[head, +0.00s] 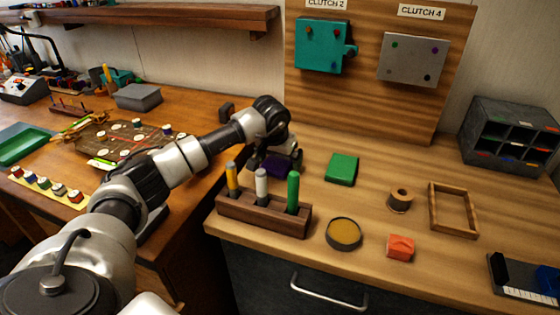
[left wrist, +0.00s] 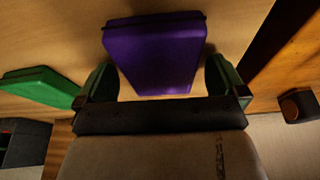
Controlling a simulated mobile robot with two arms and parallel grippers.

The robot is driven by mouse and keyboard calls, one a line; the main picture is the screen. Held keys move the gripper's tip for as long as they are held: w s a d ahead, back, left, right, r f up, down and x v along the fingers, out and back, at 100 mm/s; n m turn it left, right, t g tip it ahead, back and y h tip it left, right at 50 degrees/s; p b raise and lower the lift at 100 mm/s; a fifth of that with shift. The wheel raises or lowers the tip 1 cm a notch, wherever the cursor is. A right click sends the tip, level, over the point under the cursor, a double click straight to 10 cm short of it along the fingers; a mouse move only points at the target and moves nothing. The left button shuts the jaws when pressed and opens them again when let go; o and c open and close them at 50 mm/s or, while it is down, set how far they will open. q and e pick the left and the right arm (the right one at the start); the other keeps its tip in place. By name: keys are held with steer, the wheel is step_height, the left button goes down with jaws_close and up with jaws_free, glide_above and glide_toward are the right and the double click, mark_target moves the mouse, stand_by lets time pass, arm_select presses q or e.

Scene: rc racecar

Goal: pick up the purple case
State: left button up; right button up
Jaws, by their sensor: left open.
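The purple case (left wrist: 155,55) lies flat on the wooden tabletop, and in the left wrist view it sits between the two fingers of my left gripper (left wrist: 162,82). The fingers are open, one on each side of its near end, with a small gap on the right; contact on the left is unclear. In the head view the case (head: 279,165) is mostly hidden under my left gripper (head: 285,160), behind the marker holder. My right gripper is not in view.
A green case (head: 341,169) lies just right of my left gripper. The wooden holder (head: 262,216) with three upright markers stands in front. A tape roll (head: 400,201), a round tin (head: 344,233), a red block (head: 400,247) and a wooden frame (head: 453,209) lie farther right.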

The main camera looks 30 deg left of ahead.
arm_select(q)
steer(key=shift+f, duration=0.1)
steer(key=shift+c, duration=0.2)
steer(key=c, duration=0.9)
